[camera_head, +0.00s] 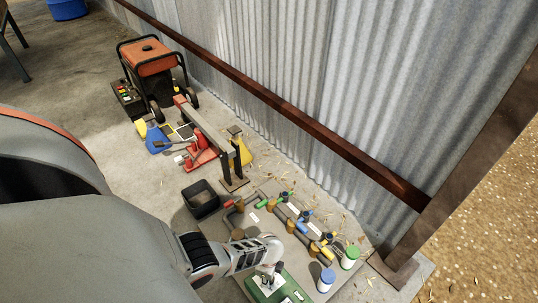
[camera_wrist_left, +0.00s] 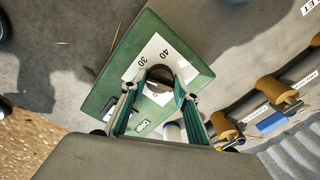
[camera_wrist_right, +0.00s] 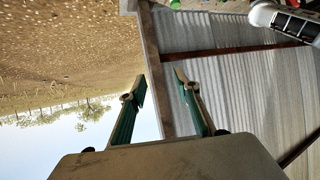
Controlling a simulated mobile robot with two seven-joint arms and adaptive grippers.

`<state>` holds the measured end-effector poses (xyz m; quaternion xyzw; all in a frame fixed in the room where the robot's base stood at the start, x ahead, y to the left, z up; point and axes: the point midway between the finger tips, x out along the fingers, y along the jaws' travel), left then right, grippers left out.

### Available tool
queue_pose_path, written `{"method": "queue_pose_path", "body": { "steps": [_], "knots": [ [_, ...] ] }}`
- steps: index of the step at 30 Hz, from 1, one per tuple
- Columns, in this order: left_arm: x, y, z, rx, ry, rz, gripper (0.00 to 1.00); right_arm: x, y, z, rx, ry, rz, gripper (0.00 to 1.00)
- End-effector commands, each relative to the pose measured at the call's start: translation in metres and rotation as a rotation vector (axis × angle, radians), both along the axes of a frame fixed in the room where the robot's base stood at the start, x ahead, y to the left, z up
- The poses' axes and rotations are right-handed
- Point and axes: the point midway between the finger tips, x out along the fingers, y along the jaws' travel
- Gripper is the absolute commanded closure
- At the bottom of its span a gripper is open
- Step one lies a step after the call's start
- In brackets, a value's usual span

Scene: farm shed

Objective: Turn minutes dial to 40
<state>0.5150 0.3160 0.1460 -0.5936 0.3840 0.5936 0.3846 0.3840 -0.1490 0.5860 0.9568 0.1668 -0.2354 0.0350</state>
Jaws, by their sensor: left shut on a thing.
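A green timer box (camera_head: 290,291) with a white dial face lies on the grey board at the bottom of the head view. In the left wrist view the green box (camera_wrist_left: 100,98) shows a white scale (camera_wrist_left: 148,58) with the numbers 30 and 40. My left gripper (camera_head: 266,272) is over the box, its fingers (camera_wrist_left: 157,84) shut on the dark round minutes dial (camera_wrist_left: 160,73). The dial's pointer is hidden, so its setting cannot be read. My right gripper (camera_wrist_right: 160,80) shows only in its own wrist view, its fingers apart and empty, away from the box.
The board (camera_head: 232,228) carries pipes with coloured valves. A white jar with a blue lid (camera_head: 326,281) and one with a green lid (camera_head: 350,257) stand right of the box. A black bin (camera_head: 201,199) is further back. A corrugated wall (camera_head: 330,90) runs behind.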

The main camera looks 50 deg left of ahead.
Motion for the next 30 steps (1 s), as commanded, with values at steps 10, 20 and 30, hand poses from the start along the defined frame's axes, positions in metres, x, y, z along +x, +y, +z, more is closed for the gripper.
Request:
{"method": "queue_pose_path", "body": {
  "steps": [10,20,30],
  "knots": [
    [0.0007,-0.0006,-0.0008,-0.001,-0.002,-0.329,0.92,0.0005,0.0018,0.0003,0.012,0.000,-0.005,0.68],
    [0.0005,-0.0006,-0.0012,0.000,-0.001,-0.645,0.92,0.0029,0.0038,0.0060,0.029,-0.011,-0.008,0.68],
    [-0.0001,-0.0007,-0.0019,-0.001,0.000,-0.964,0.92,0.0029,0.0100,0.0050,0.052,-0.009,-0.009,0.68]
  ]
}}
